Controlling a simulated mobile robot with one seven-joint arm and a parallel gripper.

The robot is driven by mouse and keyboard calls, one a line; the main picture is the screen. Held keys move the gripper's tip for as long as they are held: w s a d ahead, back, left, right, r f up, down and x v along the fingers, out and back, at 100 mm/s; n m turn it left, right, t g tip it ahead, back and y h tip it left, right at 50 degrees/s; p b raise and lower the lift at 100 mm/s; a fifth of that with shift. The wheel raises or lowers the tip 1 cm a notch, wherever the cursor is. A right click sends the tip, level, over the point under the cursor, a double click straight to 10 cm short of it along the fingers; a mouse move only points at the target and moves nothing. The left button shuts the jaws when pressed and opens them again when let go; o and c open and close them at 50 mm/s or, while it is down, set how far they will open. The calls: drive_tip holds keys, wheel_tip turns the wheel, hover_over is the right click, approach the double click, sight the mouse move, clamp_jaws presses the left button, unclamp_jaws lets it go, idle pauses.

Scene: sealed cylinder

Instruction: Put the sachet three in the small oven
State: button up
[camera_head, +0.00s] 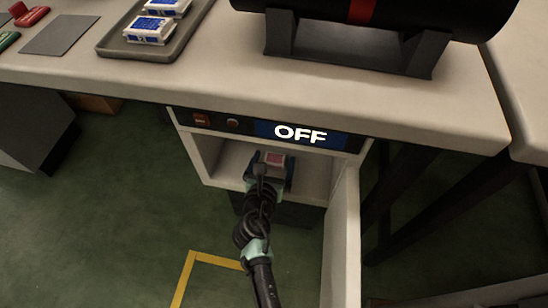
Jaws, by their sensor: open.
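The small oven (231,161) is under the counter with its door (343,235) swung open to the right. Its panel reads OFF. My gripper (270,172) is at the oven's opening, reaching in from the front, and it is open. A small item with a pink-red and pale top (275,159) is inside the oven at the gripper's tip. It may be sachet three, but I cannot read a label. The gripper hides its lower part, so I cannot tell whether the fingers touch it.
A grey tray (112,45) with two blue-and-white packs (149,30) is on the counter (225,75). A black cylinder (400,12) rests on a dark stand (345,52). A grey mat (60,35) and red and green items are at left.

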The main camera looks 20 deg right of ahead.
drive_tip(key=p+v, duration=0.4)
drive_tip(key=v, duration=0.7)
drive_tip(key=shift+a+p, duration=0.15)
drive_tip(key=shift+p, duration=0.25)
drive_tip(key=shift+s, duration=0.1)
